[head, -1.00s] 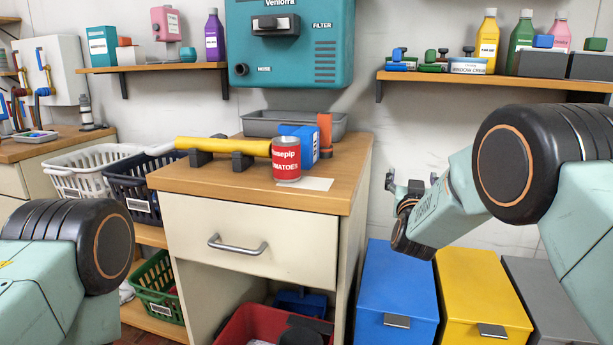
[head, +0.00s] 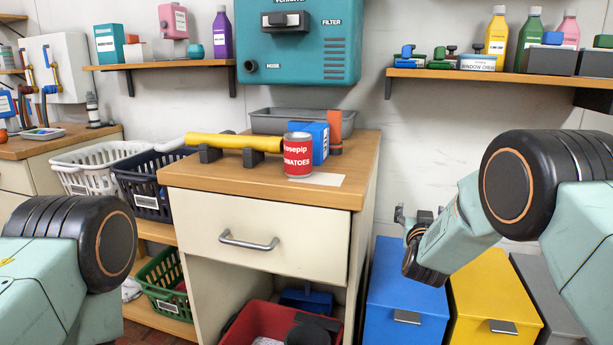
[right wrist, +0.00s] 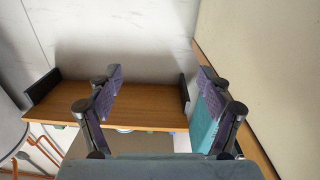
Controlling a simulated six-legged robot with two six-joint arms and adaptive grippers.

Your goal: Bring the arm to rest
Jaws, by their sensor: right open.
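My right gripper (head: 404,213) shows small in the head view, beyond my bent forearm, in front of the white wall to the right of the wooden-topped cabinet. In the right wrist view my right gripper (right wrist: 161,76) has its two fingers spread wide apart, with nothing between them. It is open and touches nothing that I can see. My left arm shows only its shoulder at the lower left of the head view; the left gripper is out of view.
The cabinet's wooden top (head: 235,179) holds a red tomato can (head: 298,157), a yellow tube (head: 222,140) and a blue box (head: 314,134). A blue bin (head: 405,285) and a yellow bin (head: 492,290) stand below my right forearm. A shelf (head: 450,74) with bottles is above it.

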